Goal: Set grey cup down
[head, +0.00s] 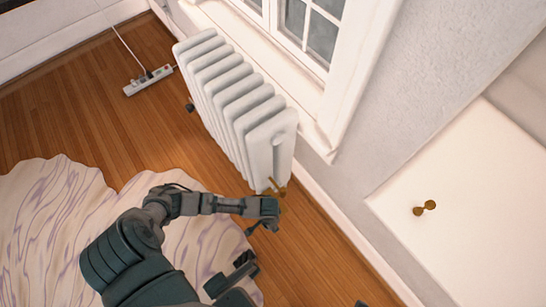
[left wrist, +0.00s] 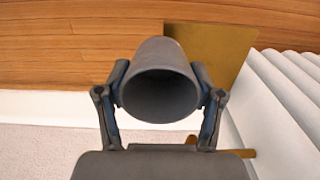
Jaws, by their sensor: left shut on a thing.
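The grey cup (left wrist: 160,82) shows in the left wrist view, its round dark mouth facing the camera. My left gripper (left wrist: 162,90) is shut on it, with one finger on each side of its wall. The cup's far end is hidden, so I cannot tell whether it touches anything below. In the head view, my left gripper (head: 266,213) is beside the near end of the white radiator, above the wood floor. The cup cannot be made out there.
The white radiator (head: 235,100) stands below the window, with a brass valve (left wrist: 236,153) at its foot. A golden-brown flat panel (left wrist: 218,48) lies beyond the cup. A pale patterned rug (head: 45,225) and a power strip (head: 148,80) lie on the floor.

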